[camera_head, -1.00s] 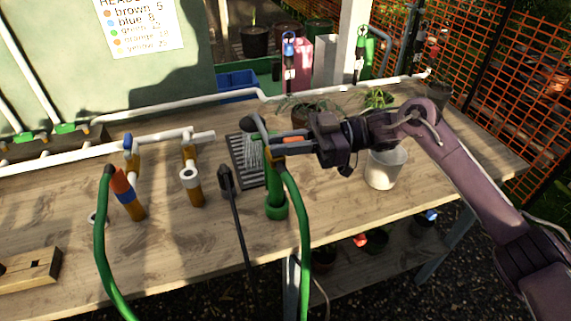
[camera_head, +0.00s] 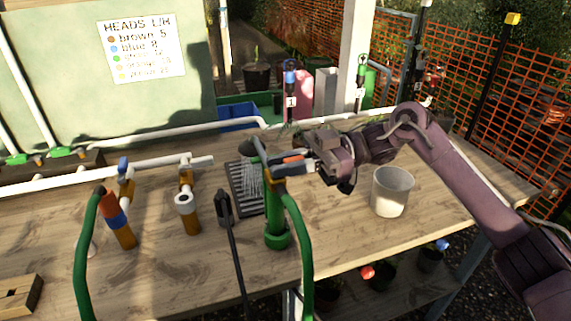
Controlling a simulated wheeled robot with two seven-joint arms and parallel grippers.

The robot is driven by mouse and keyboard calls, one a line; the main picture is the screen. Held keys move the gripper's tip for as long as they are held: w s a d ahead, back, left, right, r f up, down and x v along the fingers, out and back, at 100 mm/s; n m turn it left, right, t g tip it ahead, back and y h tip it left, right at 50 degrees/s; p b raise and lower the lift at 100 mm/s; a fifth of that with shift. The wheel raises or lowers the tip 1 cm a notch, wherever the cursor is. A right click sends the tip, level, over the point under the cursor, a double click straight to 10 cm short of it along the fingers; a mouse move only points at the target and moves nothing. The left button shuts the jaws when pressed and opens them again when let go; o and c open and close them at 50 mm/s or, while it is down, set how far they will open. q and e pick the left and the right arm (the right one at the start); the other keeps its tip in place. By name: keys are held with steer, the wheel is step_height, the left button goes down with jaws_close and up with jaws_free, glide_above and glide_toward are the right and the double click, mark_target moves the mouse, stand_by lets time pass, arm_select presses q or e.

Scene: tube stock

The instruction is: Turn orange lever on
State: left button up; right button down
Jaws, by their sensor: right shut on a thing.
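A green upright standpipe (camera_head: 275,215) stands on the bench in a green collar, with a grey spray head (camera_head: 248,147) at its top and a green hose attached. An orange lever (camera_head: 293,159) shows by the top of this pipe, between the fingers of my right gripper (camera_head: 288,167). The right gripper comes in from the right and is shut on the orange lever. The fingers hide much of the lever, so its exact angle is hard to tell. My left gripper is not in view.
A white pot (camera_head: 392,191) stands right of the standpipe. White pipes with brown fittings (camera_head: 187,208) and a green hose (camera_head: 88,255) are at left. A black rod (camera_head: 236,250) rises in front. A sign (camera_head: 142,48) hangs behind.

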steer(key=c, duration=1.4)
jaws_free()
steer(key=shift+o, duration=0.2)
steer(key=shift+w+d, duration=0.1)
steer(key=shift+d, duration=0.2)
arm_select(q)
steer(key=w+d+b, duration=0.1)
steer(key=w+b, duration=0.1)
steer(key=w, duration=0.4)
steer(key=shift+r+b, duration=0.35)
steer(key=shift+b, duration=0.05)
arm_select(e)
steer(key=v, duration=0.7)
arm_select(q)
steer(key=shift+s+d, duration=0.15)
arm_select(e)
steer(key=shift+d, duration=0.1)
